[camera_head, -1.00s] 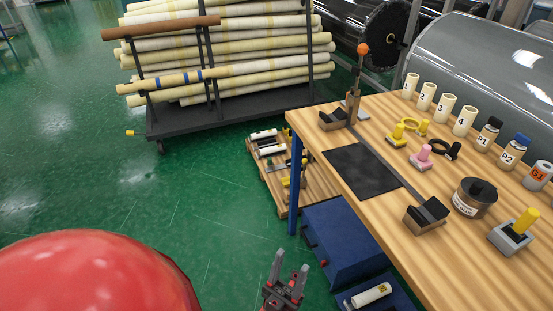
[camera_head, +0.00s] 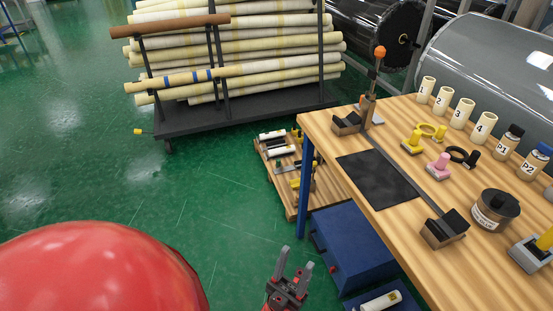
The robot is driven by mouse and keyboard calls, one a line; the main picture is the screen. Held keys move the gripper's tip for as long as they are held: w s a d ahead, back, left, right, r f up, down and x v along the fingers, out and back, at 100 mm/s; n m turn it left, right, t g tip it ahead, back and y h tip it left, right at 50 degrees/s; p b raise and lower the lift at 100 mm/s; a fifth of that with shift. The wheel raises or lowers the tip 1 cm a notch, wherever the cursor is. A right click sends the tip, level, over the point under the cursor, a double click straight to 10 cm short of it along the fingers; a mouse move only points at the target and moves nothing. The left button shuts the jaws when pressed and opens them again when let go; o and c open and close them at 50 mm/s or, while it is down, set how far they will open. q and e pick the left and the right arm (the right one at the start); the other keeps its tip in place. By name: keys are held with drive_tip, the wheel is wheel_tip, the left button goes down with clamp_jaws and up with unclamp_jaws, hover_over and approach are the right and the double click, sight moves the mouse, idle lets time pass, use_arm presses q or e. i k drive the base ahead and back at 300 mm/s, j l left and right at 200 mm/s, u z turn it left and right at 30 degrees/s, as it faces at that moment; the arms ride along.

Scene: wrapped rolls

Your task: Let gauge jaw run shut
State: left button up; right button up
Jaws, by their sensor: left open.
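My left gripper (camera_head: 297,259) is at the bottom centre, its two grey fingers apart and nothing between them. It is over the green floor, left of the blue box and apart from the workbench (camera_head: 470,250). I cannot tell which item is the gauge with the jaw. On the bench are a dark block pair at the back left (camera_head: 347,124), a similar block at the front (camera_head: 444,228), a yellow-handled ring tool (camera_head: 412,142), a pink-based tool (camera_head: 438,164) and a black ring tool (camera_head: 464,157). My right gripper is not in view.
Numbered cream tubes (camera_head: 461,114) and labelled bottles line the bench's back. A round dark tin (camera_head: 495,210) stands near the right. A blue box (camera_head: 352,250) is under the bench. A low pallet (camera_head: 297,195) and a roll rack (camera_head: 245,110) stand beyond.

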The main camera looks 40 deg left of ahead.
sight(278, 164)
drive_tip(key=i+j, duration=0.15)
drive_tip(key=j, duration=0.2)
drive_tip(key=i+j, duration=0.15)
drive_tip(key=j, duration=0.25)
drive_tip(key=i+j, duration=0.15)
drive_tip(key=j, duration=0.2)
drive_tip(key=i+j, duration=0.15)
drive_tip(key=j, duration=0.25)
drive_tip(key=i+j, duration=0.15)
drive_tip(key=j, duration=0.2)
drive_tip(key=i+j, duration=0.15)
drive_tip(key=j, duration=0.2)
drive_tip(key=i+j, duration=0.15)
drive_tip(key=j, duration=0.25)
drive_tip(key=i+j, duration=0.25)
drive_tip(key=j, duration=0.15)
drive_tip(key=i+j, duration=0.2)
drive_tip(key=j, duration=0.2)
drive_tip(key=i+j, duration=0.25)
drive_tip(key=j, duration=0.15)
drive_tip(key=i+z, duration=0.1)
drive_tip(key=i, duration=0.6)
